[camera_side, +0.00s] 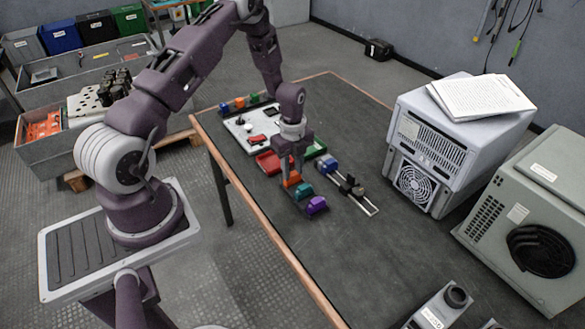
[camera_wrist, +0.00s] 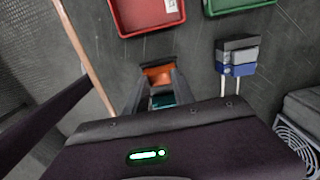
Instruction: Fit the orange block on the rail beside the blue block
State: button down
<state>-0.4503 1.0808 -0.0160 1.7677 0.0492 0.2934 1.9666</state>
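The orange block (camera_side: 292,180) stands at the far end of a dark holder, in line with a teal block (camera_side: 304,190) and a purple block (camera_side: 317,205). My gripper (camera_side: 291,174) points down over the orange block, with its fingers at the block's sides. In the wrist view the orange block (camera_wrist: 158,75) shows between the fingertips, with the teal block (camera_wrist: 162,100) behind. Whether the fingers press on it I cannot tell. The blue block (camera_side: 328,163) sits at the far end of the rail (camera_side: 368,206); it also shows in the wrist view (camera_wrist: 237,70).
Black pieces (camera_side: 351,187) sit midway on the rail. A red tray (camera_side: 267,163) and a green tray (camera_side: 317,148) lie beyond. A white board (camera_side: 240,125) with small parts lies farther back. A grey fan unit (camera_side: 415,185) stands right of the rail.

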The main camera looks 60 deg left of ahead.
jog(key=shift+r, duration=3.55)
jog(key=w+d, duration=0.4)
jog(key=w, duration=0.9)
jog(key=shift+f, duration=2.65)
jog(key=shift+d+f, duration=0.1)
jog(key=shift+f, duration=0.1)
jog(key=shift+f, duration=0.4)
jog(key=shift+f, duration=0.45)
